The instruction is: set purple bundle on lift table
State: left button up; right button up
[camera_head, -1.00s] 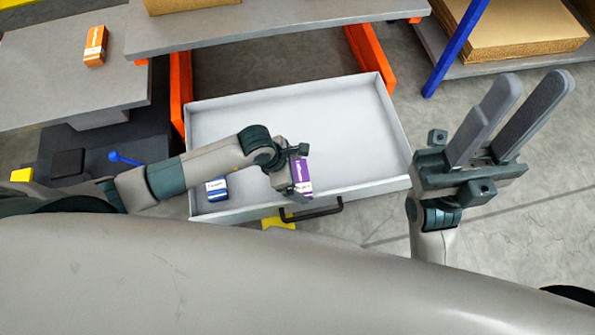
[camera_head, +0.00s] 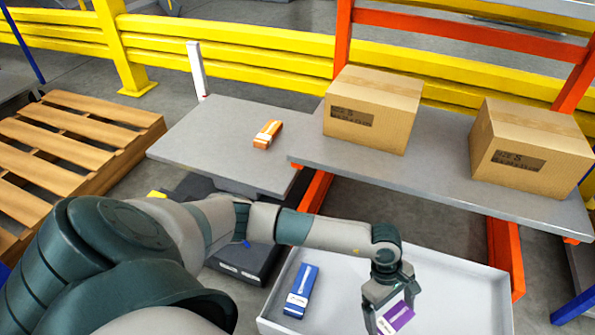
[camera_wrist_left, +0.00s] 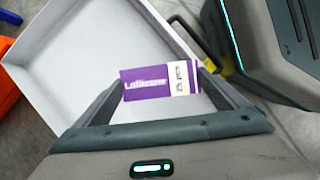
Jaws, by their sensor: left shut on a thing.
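The purple bundle (camera_head: 399,317), purple with a white band, is held by my left gripper (camera_head: 388,300) over the drawer. In the left wrist view the purple bundle (camera_wrist_left: 146,85) lies between the two fingers of the left gripper (camera_wrist_left: 160,88), with the pale drawer floor behind it. The lift table (camera_head: 205,130) is a flat grey platform at the upper left, on a dark base. An orange bundle (camera_head: 268,134) lies near its right side, and its left part is bare. My right gripper is out of view.
The open white drawer (camera_head: 460,285) holds a blue bundle (camera_head: 301,290). A grey shelf (camera_head: 430,165) with two cardboard boxes (camera_head: 372,110) (camera_head: 528,150) adjoins the lift table on the right. A wooden pallet (camera_head: 75,145) and yellow rails stand beyond.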

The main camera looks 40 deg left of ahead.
pick_arm(q)
jog(key=w+a+r+m+g+y, duration=0.1)
jog(key=a+r+m, duration=0.3)
jog(key=r, duration=0.6)
jog(key=w+a+r+m+g+y, duration=0.1)
jog(key=w+a+r+m, duration=0.3)
jog(key=r, duration=0.6)
jog(key=w+a+r+m+g+y, duration=0.1)
jog(key=w+a+r+m+y, duration=0.1)
jog(key=r+m, duration=0.6)
notch_tip(320, 180, up, 3)
jog(key=shift+w+a+f+g+y, duration=0.2)
jog(key=shift+w+a+g+y, duration=0.15)
jog(key=shift+w+a, duration=0.55)
jog(key=shift+s+a, duration=0.25)
jog(key=shift+s, duration=0.05)
